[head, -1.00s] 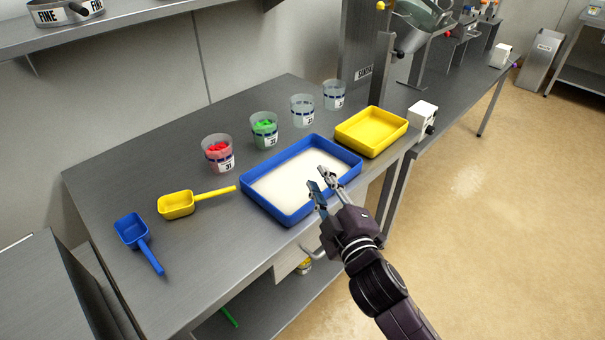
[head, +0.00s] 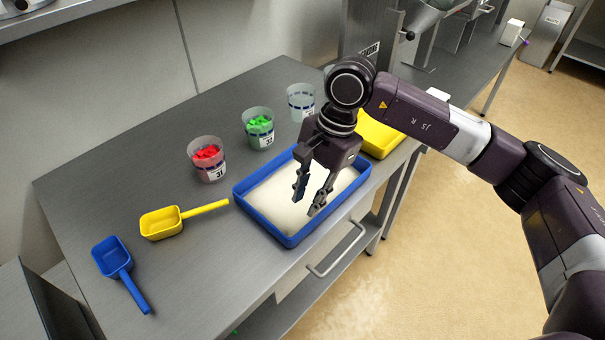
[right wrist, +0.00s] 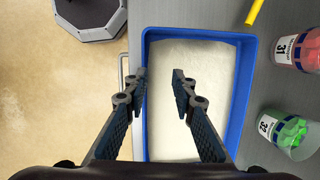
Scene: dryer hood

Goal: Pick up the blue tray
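The blue tray (head: 286,237) sits on the steel table near its front edge, with a layer of white powder (head: 275,200) in it. My right gripper (head: 308,205) points down over the tray, open, with nothing between its fingers. In the right wrist view the fingertips (right wrist: 160,85) are apart over the powder, and the tray's blue rim (right wrist: 200,33) lies around them. I cannot tell how far the fingertips are above the powder. My left gripper is not in any view.
A yellow tray (head: 385,145) stands right of the blue one, partly hidden by my right arm. Cups with red (head: 208,168) and green pieces (head: 259,137) stand behind it. A yellow scoop (head: 160,224) and a blue scoop (head: 111,256) lie left. A drawer handle (head: 335,252) juts out in front.

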